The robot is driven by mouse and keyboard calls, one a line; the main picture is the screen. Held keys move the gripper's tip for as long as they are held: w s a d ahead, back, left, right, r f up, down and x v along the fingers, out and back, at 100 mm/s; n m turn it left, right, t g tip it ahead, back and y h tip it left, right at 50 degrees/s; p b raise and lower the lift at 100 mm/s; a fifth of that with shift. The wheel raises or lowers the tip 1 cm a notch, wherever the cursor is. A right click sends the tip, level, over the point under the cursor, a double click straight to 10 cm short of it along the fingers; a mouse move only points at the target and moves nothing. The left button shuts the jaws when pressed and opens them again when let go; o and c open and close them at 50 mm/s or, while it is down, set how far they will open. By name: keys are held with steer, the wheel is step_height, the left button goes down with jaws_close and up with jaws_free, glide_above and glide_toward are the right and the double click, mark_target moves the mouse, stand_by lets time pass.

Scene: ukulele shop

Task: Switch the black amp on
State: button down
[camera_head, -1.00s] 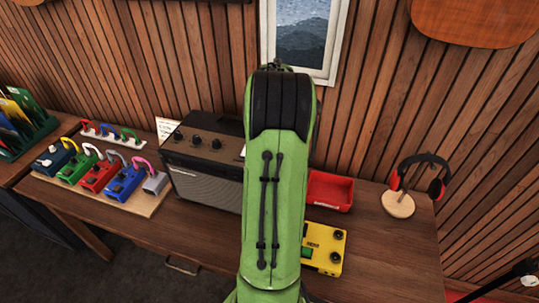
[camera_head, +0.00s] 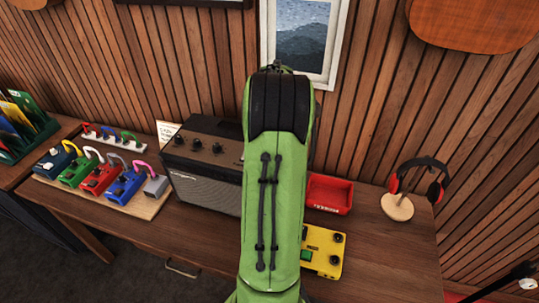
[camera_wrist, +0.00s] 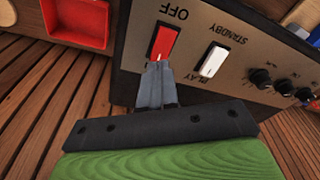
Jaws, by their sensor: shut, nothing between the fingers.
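The black amp (camera_head: 203,178) stands on the wooden table, partly hidden behind my green arm in the head view. In the wrist view its control panel (camera_wrist: 215,62) shows a red rocker switch (camera_wrist: 165,41) beside the word OFF and a white switch (camera_wrist: 213,61) between STANDBY and PLAY. My gripper (camera_wrist: 159,68) is shut and empty. Its fingertips are at the end of the red switch away from the word OFF, and they look to touch or nearly touch it. The word at that end is hidden by the fingers. The head view hides my gripper behind the arm.
A red tray (camera_head: 329,194) and a yellow pedal (camera_head: 322,250) lie right of the amp. A headphone stand (camera_head: 398,206) is farther right. A board of coloured pedals (camera_head: 146,207) lies to the left. Black knobs (camera_wrist: 262,77) sit beside the white switch.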

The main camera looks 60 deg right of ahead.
step_height(320, 180, up, 5)
steer(key=p, duration=0.3)
steer(key=shift+r+p, duration=0.1)
steer(key=shift+p, duration=0.2)
steer(key=w+a+r+n+t+b, duration=0.15)
steer(key=w+a+r, duration=0.25)
steer(key=a, duration=0.6)
steer(key=w+a+r+n+b, duration=0.1)
steer(key=w+a+r+n, duration=0.25)
steer(key=a, duration=0.65)
steer(key=s+a+n+t, duration=0.1)
steer(key=s+a, duration=0.2)
steer(key=a, duration=0.4)
steer(key=s+a+f+n+t+y+b, duration=0.1)
steer(key=s+a+n, duration=0.1)
steer(key=a, duration=0.5)
steer(key=s+a+f+n+t, duration=0.1)
steer(key=s+a+n, duration=0.1)
steer(key=s+a, duration=0.3)
steer(key=shift+a+b, duration=0.35)
steer(key=shift+a, duration=0.75)
